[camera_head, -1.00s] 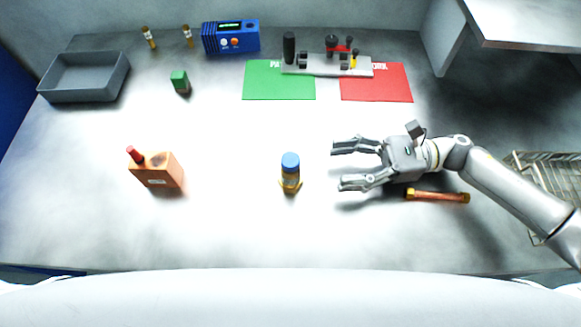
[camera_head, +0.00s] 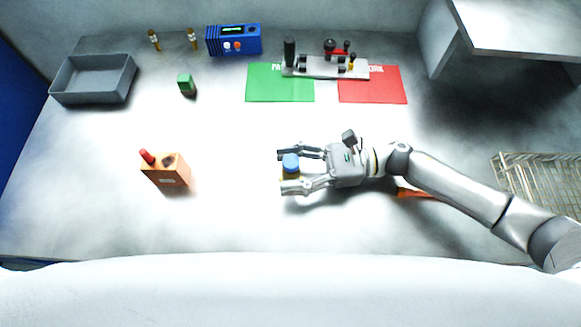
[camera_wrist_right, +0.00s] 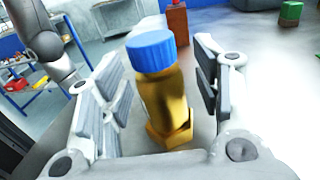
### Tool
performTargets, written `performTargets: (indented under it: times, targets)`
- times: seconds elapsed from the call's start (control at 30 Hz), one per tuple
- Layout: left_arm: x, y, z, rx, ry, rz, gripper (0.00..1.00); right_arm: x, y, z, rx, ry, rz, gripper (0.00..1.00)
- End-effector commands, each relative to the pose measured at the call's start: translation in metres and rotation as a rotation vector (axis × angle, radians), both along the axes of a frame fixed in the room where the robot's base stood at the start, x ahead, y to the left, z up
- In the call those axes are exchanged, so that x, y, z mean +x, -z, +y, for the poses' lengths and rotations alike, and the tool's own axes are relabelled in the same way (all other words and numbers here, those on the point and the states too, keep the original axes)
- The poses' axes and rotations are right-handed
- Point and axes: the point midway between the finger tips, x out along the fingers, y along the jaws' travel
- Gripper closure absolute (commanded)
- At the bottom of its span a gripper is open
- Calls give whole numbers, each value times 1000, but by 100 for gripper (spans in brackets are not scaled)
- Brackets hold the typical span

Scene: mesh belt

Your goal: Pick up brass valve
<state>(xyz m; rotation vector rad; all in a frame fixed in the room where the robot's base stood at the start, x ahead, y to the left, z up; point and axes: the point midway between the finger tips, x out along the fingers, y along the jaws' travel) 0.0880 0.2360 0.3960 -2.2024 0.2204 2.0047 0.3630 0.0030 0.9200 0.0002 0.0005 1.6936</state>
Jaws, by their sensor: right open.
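The brass valve (camera_head: 291,165) stands upright on the grey table, with a blue cap on top. In the right wrist view the brass valve (camera_wrist_right: 168,95) shows its gold body and wider base between the fingers. My right gripper (camera_head: 284,171) is open around the valve, one finger on its far side and one on its near side. In the right wrist view the right gripper (camera_wrist_right: 160,85) shows gaps between the fingers and the body. My left gripper is not in view.
An orange block with a red top (camera_head: 168,170) stands left. A grey tray (camera_head: 92,98), a green block (camera_head: 186,84) and a blue device (camera_head: 233,40) are farther back. Green (camera_head: 279,84) and red (camera_head: 372,86) mats lie under a fixture. A copper pipe (camera_head: 414,194) is partly under my arm.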

Motion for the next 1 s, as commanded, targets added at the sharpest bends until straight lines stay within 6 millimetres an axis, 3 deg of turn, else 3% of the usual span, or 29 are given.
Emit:
performTargets:
  times: [0.2,0.63,1.0]
  targets:
    - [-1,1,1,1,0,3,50,0,1,0,-1,1,0,44]
    - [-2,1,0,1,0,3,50,0,1,0,-1,1,0,100]
    - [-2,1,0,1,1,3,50,0,-3,0,2,0,-2,100]
